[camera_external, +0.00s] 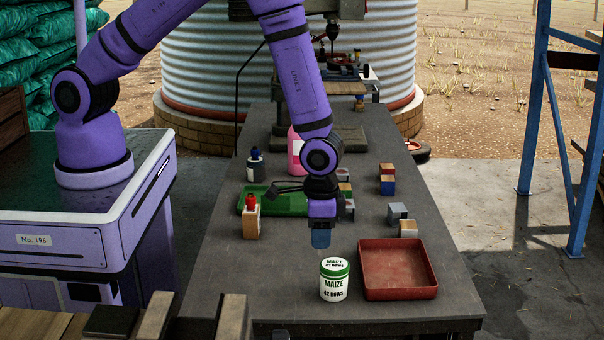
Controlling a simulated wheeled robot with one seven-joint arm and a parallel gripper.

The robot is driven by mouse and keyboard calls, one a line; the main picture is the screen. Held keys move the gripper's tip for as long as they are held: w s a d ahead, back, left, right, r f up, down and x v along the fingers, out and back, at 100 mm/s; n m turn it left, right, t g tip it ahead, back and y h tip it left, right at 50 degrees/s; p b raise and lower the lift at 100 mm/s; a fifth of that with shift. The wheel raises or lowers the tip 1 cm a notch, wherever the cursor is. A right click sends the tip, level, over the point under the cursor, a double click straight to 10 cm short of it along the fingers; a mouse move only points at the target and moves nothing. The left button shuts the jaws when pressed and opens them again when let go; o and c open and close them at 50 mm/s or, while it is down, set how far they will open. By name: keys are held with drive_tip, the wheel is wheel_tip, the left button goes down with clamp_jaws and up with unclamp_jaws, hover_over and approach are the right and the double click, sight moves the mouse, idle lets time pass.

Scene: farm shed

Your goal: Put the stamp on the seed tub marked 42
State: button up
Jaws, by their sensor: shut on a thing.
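The seed tub (334,287) is a white can with a green lid, labelled "MAIZE 42 ROWS" on its front and top. It stands upright near the front of the dark table. My gripper (321,232) points down behind and slightly left of the tub, above the table. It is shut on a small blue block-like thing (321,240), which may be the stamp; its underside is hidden. The held thing looks apart from the tub lid.
A red tray (398,297) stands right of the tub. Small blocks (387,186) lie behind it. The table's front left is clear.

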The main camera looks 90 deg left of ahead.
sight(335, 263)
drive_tip(key=shift+w+d+f, duration=0.1)
drive_tip(key=shift+w+d, duration=0.1)
drive_tip(key=shift+w, duration=0.55)
drive_tip(key=shift+w+d, duration=0.15)
drive_tip(key=shift+w, duration=0.55)
drive_tip(key=shift+w+f, duration=0.1)
drive_tip(key=shift+f, duration=1.7)
drive_tip(key=shift+f, duration=0.15)
drive_tip(key=o, duration=0.9)
